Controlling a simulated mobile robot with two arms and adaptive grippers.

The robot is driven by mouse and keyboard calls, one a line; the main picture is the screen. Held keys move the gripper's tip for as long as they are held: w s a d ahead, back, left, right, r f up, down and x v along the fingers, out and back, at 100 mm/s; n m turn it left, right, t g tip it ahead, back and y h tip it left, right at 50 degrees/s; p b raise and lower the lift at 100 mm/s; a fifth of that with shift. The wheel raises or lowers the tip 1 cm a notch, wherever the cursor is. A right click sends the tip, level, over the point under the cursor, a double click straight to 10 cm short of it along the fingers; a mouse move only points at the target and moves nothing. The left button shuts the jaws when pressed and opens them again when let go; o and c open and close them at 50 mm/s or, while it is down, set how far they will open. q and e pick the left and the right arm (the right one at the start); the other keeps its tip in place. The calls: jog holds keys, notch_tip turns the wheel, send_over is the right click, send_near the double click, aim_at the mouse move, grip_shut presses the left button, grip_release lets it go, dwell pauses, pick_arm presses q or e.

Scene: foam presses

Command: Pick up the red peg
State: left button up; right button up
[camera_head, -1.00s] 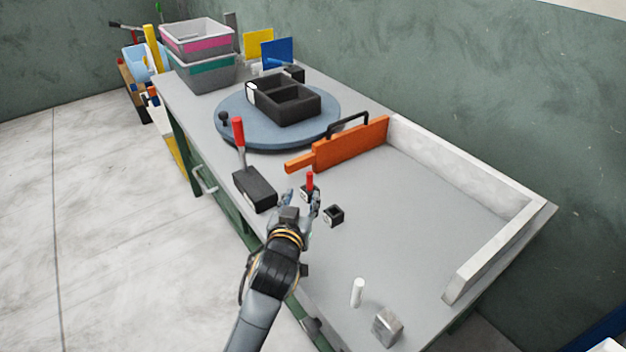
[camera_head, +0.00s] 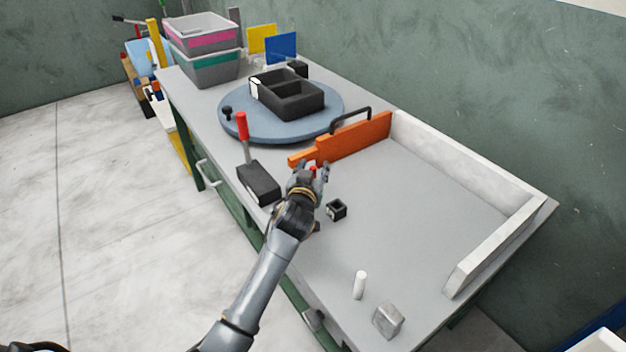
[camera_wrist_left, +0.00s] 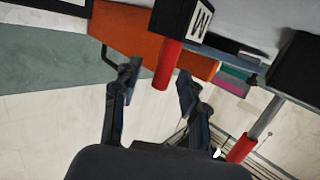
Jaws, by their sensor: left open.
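The red peg (camera_head: 313,169) is mostly hidden by my left gripper (camera_head: 311,168) in the head view. In the left wrist view the peg (camera_wrist_left: 167,66) shows clearly, sticking out of a small black block (camera_wrist_left: 178,18) with a white lettered label. The open fingers of my left gripper (camera_wrist_left: 158,76) stand on either side of the peg, with a visible gap on the left. Whether either finger touches the peg cannot be told. My right gripper is not in view.
A black box (camera_head: 260,184) with a red-handled lever (camera_head: 242,127) stands left of my gripper. A small black open cube (camera_head: 337,209) lies to the right. An orange board (camera_head: 355,140) stands behind. A white cylinder (camera_head: 360,285) and grey block (camera_head: 388,320) are near the front.

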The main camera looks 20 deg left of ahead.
pick_arm(q)
jog(key=shift+c, duration=0.5)
grip_shut()
jog(key=shift+r, duration=0.1)
